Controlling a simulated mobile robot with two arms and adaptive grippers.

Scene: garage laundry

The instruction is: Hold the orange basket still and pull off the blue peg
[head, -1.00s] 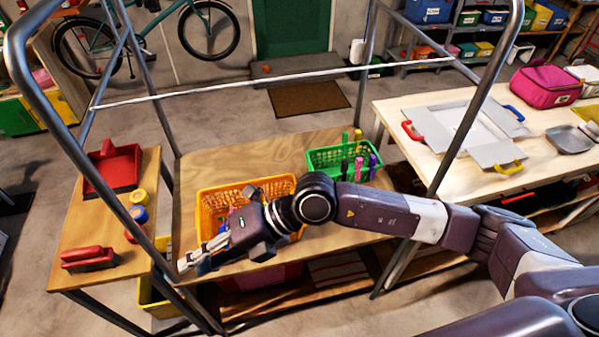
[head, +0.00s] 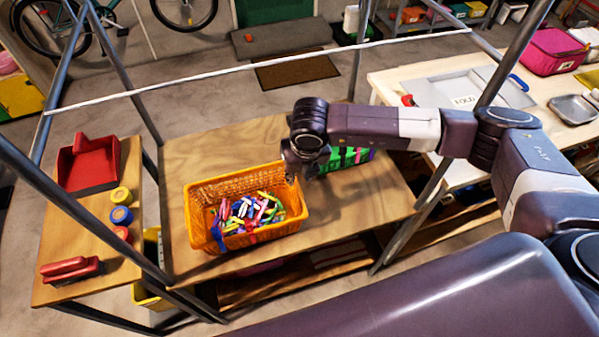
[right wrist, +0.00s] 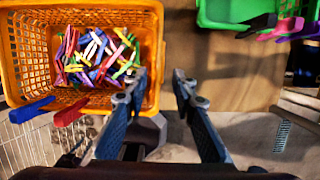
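The orange basket (head: 287,181) stands on the wooden table, full of loose coloured pegs; it also shows in the right wrist view (right wrist: 22,50). The blue peg (head: 216,240) is on its front rim towards the left, and sticks outward in the right wrist view (right wrist: 27,109). A red peg (right wrist: 71,112) is on the same rim beside it. My right gripper (right wrist: 157,92) is open with nothing between its fingers. In the head view my right gripper (head: 291,172) is above the basket's right back corner, partly hidden by its own wrist. My left gripper is not in view.
A green basket (right wrist: 225,14) with pegs on its rim stands to the right, partly behind my arm in the head view. Metal frame posts and a white line (head: 230,70) surround the table. A side table (head: 85,225) holds a red dustpan (head: 90,167) and brush.

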